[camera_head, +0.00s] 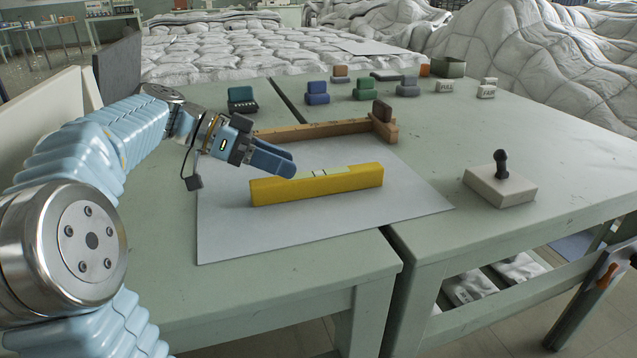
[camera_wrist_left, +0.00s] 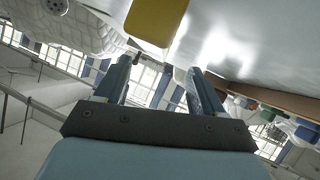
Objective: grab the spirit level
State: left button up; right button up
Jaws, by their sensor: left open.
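The yellow spirit level (camera_head: 320,187) stands on a grey-white sheet on the table, with a pale vial window in its top edge. My left gripper (camera_head: 290,166) is open and empty, just behind and above the level's left part in the head view. In the left wrist view, the two fingers (camera_wrist_left: 160,75) are spread apart and the yellow level (camera_wrist_left: 155,20) shows at the top, beyond the fingertips and not between them. I cannot tell whether a finger touches it. My right gripper is not in view.
A brown wooden bar (camera_head: 310,132) with an upright end block lies behind the level. Several coloured blocks stand further back. A white block with a black knob (camera_head: 500,182) is at the right. The sheet (camera_head: 330,222) in front of the level is clear.

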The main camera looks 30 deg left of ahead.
aim_at(312, 173)
pick_arm(q)
jog(key=x, duration=0.5)
jog(key=shift+d+r, duration=0.15)
jog(key=shift+d, duration=0.15)
grip_shut()
